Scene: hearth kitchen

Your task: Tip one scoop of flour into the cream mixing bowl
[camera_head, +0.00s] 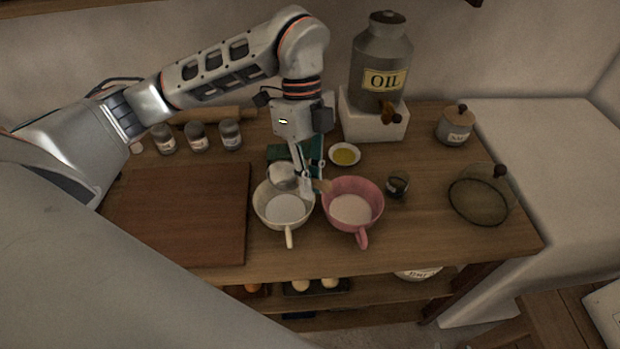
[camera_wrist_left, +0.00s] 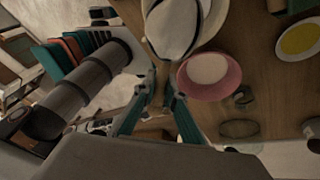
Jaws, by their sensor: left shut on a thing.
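The cream mixing bowl (camera_head: 258,211) stands on the table with its handle toward me and white flour inside. My left gripper (camera_head: 308,182) is shut on the scoop (camera_head: 282,176), near its wooden handle (camera_head: 323,186). The metal scoop is over the back of the cream bowl and looks tilted. I cannot tell whether it holds flour or touches the rim. In the left wrist view the scoop (camera_wrist_left: 171,28) is large beyond the fingertips (camera_wrist_left: 163,88) and covers much of the cream bowl. My right gripper is not in view.
A pink bowl (camera_head: 375,196) with white contents stands close on the right. A cutting board (camera_head: 190,215) lies left. Behind are spice jars (camera_head: 197,137), a small yellow dish (camera_head: 345,154) and the oil can (camera_head: 382,65). A glass lid (camera_head: 480,200) lies right.

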